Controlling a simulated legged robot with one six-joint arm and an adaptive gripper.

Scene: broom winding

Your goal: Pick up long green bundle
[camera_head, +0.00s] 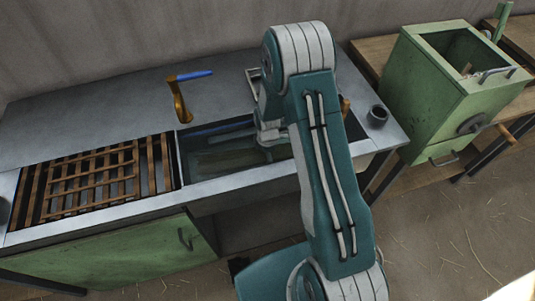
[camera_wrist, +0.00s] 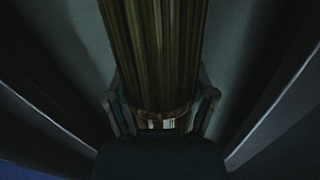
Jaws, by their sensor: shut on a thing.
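A long bundle (camera_wrist: 152,50) with thin lengthwise strands fills the middle of the wrist view. It looks dark olive-brown in the low light, and a copper-coloured band goes around it near its lower visible end. My gripper (camera_wrist: 160,112) has a finger on each side of the bundle and is shut on it. In the head view my gripper (camera_head: 270,130) is down at the sink basin (camera_head: 215,158), largely hidden by my arm. The bundle cannot be clearly made out in the head view.
The basin sits in a grey metal counter (camera_head: 90,110). A wooden slatted rack (camera_head: 95,180) lies left of it. A brass tap with a blue handle (camera_head: 180,95) stands behind. A dark cup (camera_head: 377,116) stands at the counter's right end. A green box machine (camera_head: 440,90) stands farther right.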

